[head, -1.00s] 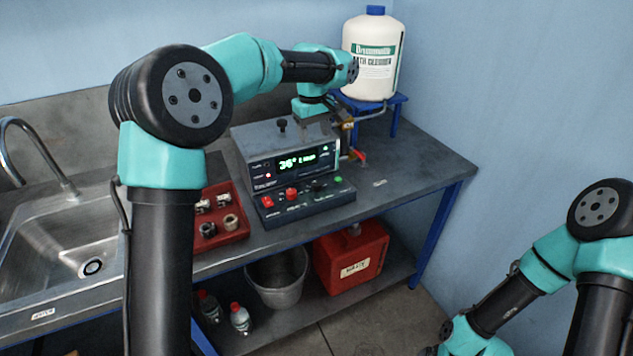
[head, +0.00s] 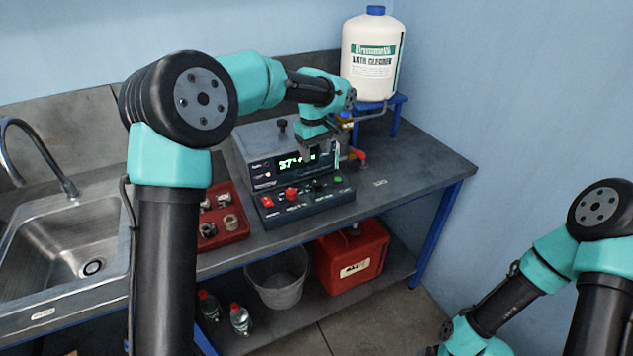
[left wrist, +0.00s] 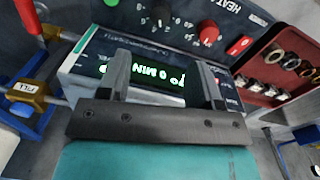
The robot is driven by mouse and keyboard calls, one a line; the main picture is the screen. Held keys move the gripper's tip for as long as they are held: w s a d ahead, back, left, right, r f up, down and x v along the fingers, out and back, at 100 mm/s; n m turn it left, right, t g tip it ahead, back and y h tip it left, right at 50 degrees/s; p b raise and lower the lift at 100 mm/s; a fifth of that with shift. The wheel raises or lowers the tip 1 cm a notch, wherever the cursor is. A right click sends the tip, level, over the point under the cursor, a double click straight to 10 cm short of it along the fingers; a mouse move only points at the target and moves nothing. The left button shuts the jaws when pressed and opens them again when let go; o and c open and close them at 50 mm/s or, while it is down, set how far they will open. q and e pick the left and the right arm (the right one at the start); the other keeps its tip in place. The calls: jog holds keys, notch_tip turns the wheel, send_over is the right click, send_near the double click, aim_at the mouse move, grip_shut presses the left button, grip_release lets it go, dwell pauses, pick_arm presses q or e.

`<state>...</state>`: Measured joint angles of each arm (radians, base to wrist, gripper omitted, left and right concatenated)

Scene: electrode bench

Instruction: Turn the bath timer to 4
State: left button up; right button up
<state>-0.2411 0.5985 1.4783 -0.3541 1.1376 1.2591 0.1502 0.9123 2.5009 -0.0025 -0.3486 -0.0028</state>
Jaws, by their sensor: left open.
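The bath unit (head: 262,145) is a grey box with a green lit display (head: 290,163) and a sloping dark control panel. The panel carries a black dial knob (head: 319,186) with pale markings around it, probably the timer; it also shows in the left wrist view (left wrist: 161,14). Its setting is too small to read. Beside it are a red knob (head: 291,193) and a red switch (head: 267,202). My left gripper (head: 318,151) is open and empty, pointing down in front of the display, above and apart from the black knob. My right gripper is out of view.
A green button (head: 338,180) sits right of the black knob. A red-handled valve (head: 358,154) and white bottle (head: 370,60) stand to the right and behind. A red tray (head: 222,222) of metal parts lies left. The bench's right end is mostly clear.

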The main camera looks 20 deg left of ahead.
aim_at(317, 182)
pick_arm(q)
notch_tip(317, 182, down, 12)
jog(key=shift+w+d+r, duration=0.15)
jog(key=shift+r, duration=0.05)
dwell(0.4)
jog(key=c, duration=0.9)
